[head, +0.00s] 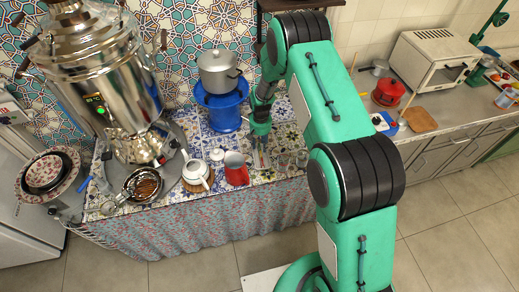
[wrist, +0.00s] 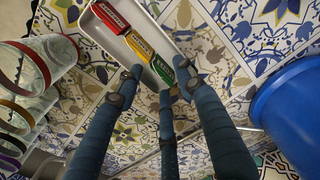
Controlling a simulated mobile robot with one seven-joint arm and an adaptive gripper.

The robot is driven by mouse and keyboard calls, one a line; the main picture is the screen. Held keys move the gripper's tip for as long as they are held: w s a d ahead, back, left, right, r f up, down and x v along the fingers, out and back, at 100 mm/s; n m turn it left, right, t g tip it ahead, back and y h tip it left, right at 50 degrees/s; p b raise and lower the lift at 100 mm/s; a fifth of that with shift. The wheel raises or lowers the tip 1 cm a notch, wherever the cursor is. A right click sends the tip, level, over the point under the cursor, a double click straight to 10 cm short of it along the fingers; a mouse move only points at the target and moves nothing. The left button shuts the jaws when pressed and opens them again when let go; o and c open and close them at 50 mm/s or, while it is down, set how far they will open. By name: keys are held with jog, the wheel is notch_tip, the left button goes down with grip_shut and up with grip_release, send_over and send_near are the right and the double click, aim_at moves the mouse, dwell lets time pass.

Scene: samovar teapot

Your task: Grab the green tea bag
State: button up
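The green tea bag (wrist: 163,70) lies at the near end of a pale narrow tray (wrist: 150,30), in line with a yellow packet (wrist: 140,46) and a red packet (wrist: 112,17). My gripper (wrist: 163,82) has three blue fingers, spread apart around the green tea bag's end of the tray. Their tips look close to the bag, but contact cannot be told. Nothing is seen held. In the head view my gripper (head: 261,157) points down over the tiled counter, right of the red mug. The tea bag cannot be made out there.
Clear glasses with coloured rims (wrist: 40,75) stand left of the tray in the wrist view. A blue stand (head: 222,108) with a pot (head: 218,72) is close to my gripper. A red mug (head: 236,170), a white teapot (head: 198,173) and a samovar (head: 105,75) stand further left.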

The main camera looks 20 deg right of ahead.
dwell(0.5)
jog(key=c, duration=0.8)
